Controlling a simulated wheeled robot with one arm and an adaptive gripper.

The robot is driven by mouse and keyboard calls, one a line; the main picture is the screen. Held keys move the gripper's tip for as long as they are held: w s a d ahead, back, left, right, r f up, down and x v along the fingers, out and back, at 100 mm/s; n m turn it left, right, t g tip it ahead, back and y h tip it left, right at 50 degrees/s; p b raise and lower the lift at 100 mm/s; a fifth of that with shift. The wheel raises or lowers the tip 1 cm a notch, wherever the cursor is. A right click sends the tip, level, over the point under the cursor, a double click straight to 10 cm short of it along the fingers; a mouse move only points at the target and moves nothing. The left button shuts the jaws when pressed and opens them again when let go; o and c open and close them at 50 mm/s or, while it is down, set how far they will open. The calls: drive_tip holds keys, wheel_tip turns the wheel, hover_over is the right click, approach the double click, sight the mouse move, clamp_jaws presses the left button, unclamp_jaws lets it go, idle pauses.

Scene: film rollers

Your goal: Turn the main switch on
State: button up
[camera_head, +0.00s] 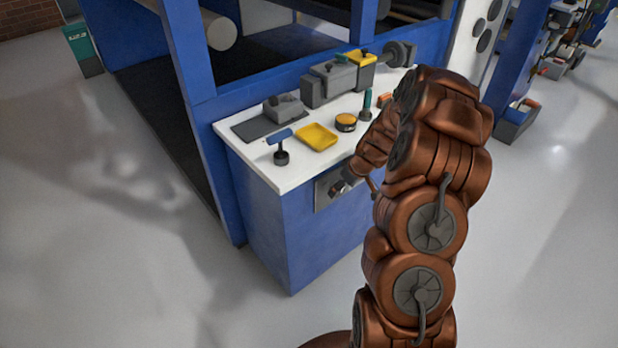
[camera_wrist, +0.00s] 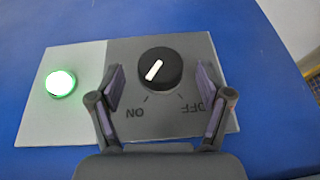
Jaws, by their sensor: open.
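The main switch is a round black knob (camera_wrist: 160,69) with a white pointer mark, on a dark grey panel (camera_wrist: 185,125). Its labels appear upside down: ON at lower left of the knob, OFF at lower right. The white mark slants toward the ON label. A green lamp (camera_wrist: 60,83) left of the knob is lit. My gripper (camera_wrist: 161,78) is open, with one finger on each side of the knob and gaps visible. In the head view the panel (camera_head: 322,194) is on the front of the blue cabinet, and my arm partly hides it.
The blue cabinet (camera_head: 265,215) has a white top carrying a yellow tray (camera_head: 316,136), a blue-handled tool (camera_head: 280,138), a round yellow-black item (camera_head: 346,122) and grey blocks (camera_head: 325,83). The floor (camera_head: 100,250) at left and front is clear.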

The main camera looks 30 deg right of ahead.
drive_tip(key=s+a+r+g+p, duration=0.1)
drive_tip(key=s+a+r, duration=0.2)
drive_tip(key=a+r, duration=0.3)
drive_tip(key=s+a+r+p, duration=0.2)
drive_tip(key=s+a+r, duration=0.2)
drive_tip(key=r, duration=0.4)
drive_tip(key=s+a+r+g+y+p, duration=0.1)
drive_tip(key=s+a+r+p, duration=0.1)
drive_tip(key=s+a+r, duration=0.2)
drive_tip(key=shift+s+a+r+g, duration=0.25)
drive_tip(key=shift+a+r+g, duration=0.05)
drive_tip(key=shift+a+r, duration=1.45)
drive_tip(key=shift+a+f, duration=0.1)
drive_tip(key=shift+f, duration=0.05)
drive_tip(key=s+a+r+g+h+p, duration=0.1)
drive_tip(key=s+r, duration=0.3)
drive_tip(key=s, duration=0.4)
drive_tip(key=s+a+r+m+g+p, duration=0.1)
drive_tip(key=s+a+r+p, duration=0.2)
drive_tip(key=s, duration=0.6)
drive_tip(key=s+a+r+m+g+h+p, duration=0.1)
drive_tip(key=s+a+r+p, duration=0.1)
drive_tip(key=s+r, duration=0.4)
drive_tip(key=s+p, duration=0.1)
drive_tip(key=s, duration=0.1)
drive_tip(key=shift+s+a+r+h, duration=0.3)
drive_tip(key=shift+a, duration=0.05)
